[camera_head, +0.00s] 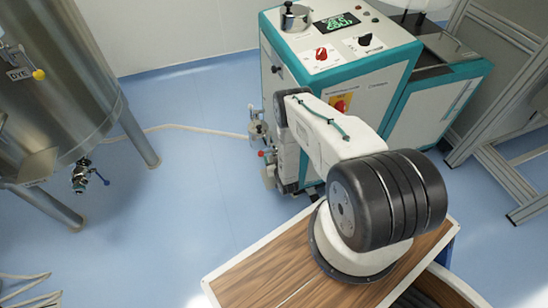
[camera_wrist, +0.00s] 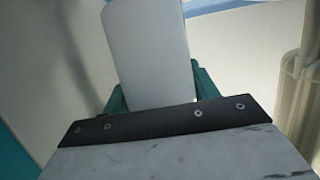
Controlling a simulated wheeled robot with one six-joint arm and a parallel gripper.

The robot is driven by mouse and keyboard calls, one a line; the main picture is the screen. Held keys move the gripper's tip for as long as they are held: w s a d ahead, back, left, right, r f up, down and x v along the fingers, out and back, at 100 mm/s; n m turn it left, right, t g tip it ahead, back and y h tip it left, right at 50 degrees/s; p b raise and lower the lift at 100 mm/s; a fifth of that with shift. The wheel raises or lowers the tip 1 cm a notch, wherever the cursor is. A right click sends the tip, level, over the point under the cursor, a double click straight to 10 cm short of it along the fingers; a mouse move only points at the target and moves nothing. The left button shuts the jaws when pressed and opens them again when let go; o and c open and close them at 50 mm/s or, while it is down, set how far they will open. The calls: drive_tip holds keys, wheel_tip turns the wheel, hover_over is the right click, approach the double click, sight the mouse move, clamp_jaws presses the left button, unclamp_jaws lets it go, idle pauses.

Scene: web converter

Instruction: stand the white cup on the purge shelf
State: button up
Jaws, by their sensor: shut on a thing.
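In the wrist view a plain white cup (camera_wrist: 150,45) stands up between the two teal fingers of my gripper (camera_wrist: 158,88). I cannot pick out the purge shelf for sure in either view.
The white and teal machine (camera_head: 335,85) has knobs, a display and a metal pot (camera_head: 295,17) on top. Valves (camera_head: 257,128) and a hose stick out at its left side. A steel dye tank (camera_head: 55,70) stands at left. Blue floor between them is mostly clear.

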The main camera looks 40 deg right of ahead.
drive_tip(key=shift+f, duration=2.8)
drive_tip(key=o, duration=1)
drive_tip(key=shift+s, duration=0.1)
drive_tip(key=v, duration=0.7)
drive_tip(key=shift+s+a+r, duration=0.1)
drive_tip(key=shift+s+r, duration=0.1)
drive_tip(key=shift+s, duration=0.1)
